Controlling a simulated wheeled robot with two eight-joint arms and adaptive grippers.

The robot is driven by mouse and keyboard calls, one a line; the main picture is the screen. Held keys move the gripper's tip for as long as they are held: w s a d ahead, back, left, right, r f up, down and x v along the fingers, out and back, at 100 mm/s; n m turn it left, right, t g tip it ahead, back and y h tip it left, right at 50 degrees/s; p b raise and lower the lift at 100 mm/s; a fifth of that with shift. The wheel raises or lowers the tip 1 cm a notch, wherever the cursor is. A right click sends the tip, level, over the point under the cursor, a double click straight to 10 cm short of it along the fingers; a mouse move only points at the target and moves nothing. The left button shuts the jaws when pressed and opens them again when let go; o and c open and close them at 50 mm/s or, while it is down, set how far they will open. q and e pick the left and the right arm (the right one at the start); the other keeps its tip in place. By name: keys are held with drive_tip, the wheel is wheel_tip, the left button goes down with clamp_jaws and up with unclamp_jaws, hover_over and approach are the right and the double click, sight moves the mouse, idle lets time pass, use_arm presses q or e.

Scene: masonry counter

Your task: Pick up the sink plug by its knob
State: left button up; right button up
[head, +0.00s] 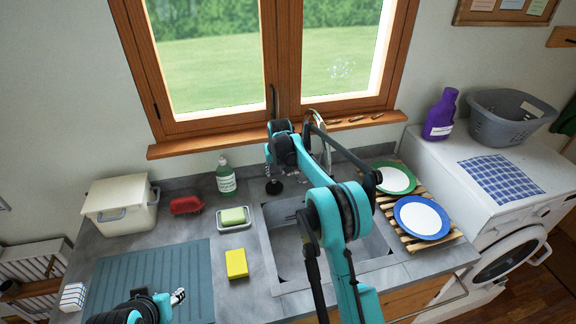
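The dark sink plug (273,188) is small in the head view, at the back of the counter behind the sink's left corner, near the tap. My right gripper (270,174) points down right over it, with its fingertips at or just above the plug's knob. They are too small and dark to show whether they are open or closed on the knob, or whether the plug touches the counter. My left gripper (179,296) is low at the left, over the ribbed mat and far from the plug; its finger gap is unclear.
The sink (291,270) is partly hidden by my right arm. A green bottle (226,178), soap dish (234,226) and yellow sponge (236,263) stand left of it. A wooden rack (414,240) with plates is right. The tap (322,150) is close to my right arm.

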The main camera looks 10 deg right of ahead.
sight(274, 181)
drive_tip(key=shift+b+x, duration=2)
drive_tip(key=shift+x, duration=2.65)
clamp_jaws()
drive_tip(key=shift+r+p, duration=2.25)
drive_tip(key=shift+r, duration=1.75)
